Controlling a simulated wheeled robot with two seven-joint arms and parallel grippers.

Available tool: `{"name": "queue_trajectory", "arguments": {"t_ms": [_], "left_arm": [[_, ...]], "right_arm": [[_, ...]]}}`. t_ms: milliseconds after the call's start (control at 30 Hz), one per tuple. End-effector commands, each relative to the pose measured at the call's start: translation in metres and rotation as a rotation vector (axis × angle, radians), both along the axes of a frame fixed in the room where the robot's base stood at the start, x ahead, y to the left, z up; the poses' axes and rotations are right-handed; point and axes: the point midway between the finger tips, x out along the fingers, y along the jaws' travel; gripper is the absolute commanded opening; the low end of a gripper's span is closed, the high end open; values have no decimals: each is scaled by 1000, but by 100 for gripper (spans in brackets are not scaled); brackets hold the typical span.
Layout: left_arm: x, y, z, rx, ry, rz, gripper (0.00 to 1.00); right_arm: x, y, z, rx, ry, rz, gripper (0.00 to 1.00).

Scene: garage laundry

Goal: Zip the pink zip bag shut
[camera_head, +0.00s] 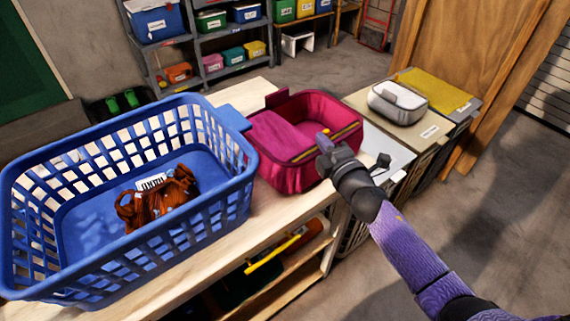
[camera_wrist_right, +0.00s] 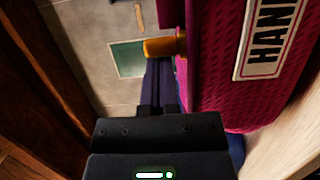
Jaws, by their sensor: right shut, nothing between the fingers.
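The pink zip bag (camera_head: 283,178) stands on the wooden bench, to the right of the blue basket. Its top looks open, with a pink panel partly covering the left side. A yellow strip runs along the near right rim. My right gripper (camera_head: 324,143) is at that rim, shut and empty. In the right wrist view, the bag's pink side (camera_wrist_right: 216,85) with a white label fills the right. A yellow-orange tab (camera_wrist_right: 161,47) sticks out from it, just beyond my shut fingertips (camera_wrist_right: 160,65). I cannot tell whether they touch it. My left gripper is not in view.
The blue basket (camera_head: 232,190) holds a brown-orange cloth (camera_head: 157,198). Right of the bag are lidded hampers, one carrying a white-grey case (camera_head: 397,103). Shelves with coloured bins (camera_head: 155,20) stand behind. The floor at the right is clear.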

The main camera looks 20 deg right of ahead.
Motion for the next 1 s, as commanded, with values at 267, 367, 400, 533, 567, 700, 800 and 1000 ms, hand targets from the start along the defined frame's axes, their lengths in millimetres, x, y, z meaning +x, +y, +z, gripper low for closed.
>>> {"name": "queue_trajectory", "arguments": {"t_ms": [267,367,400,533,567,700,800,1000], "left_arm": [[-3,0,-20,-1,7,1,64],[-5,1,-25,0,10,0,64],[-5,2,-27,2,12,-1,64],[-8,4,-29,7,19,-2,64],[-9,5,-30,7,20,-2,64],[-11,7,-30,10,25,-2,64],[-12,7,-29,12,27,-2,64],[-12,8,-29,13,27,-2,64]], "right_arm": [[22,-62,-3,-3,1,-3,0],[27,-76,-3,-3,1,-3,0],[29,-81,-3,-3,1,-3,0],[32,-90,-1,-1,0,-2,0],[32,-92,-1,-1,0,-2,0],[33,-94,-1,0,1,-1,0],[33,-94,0,0,1,0,0],[33,-94,0,-1,0,0,0]]}}
